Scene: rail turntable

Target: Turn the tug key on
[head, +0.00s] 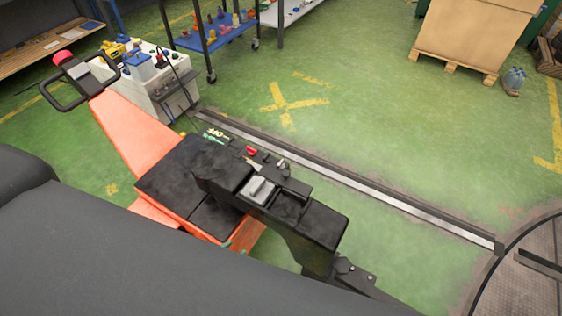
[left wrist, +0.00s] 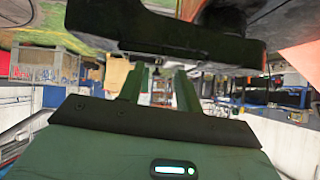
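The tug (head: 128,130) is an orange vehicle with a black top and a looped handle (head: 75,85), at the left of the head view. Its black console (head: 235,175) carries a red knob (head: 251,152) and several small light and green parts (head: 214,134). I cannot tell which small part is the key. In the left wrist view, which looks upside down, my left gripper (left wrist: 160,70) has its two green fingers apart with nothing between them. A black body (left wrist: 180,35) lies just above them in that picture. In the head view my grey arm hides the area below the tug.
A white cabinet (head: 172,98) stands beside the tug, and a blue shelf cart (head: 222,38) stands behind it. A metal floor rail (head: 400,203) runs to the turntable (head: 520,285). A large carton (head: 478,38) stands at the back right. The green floor between is clear.

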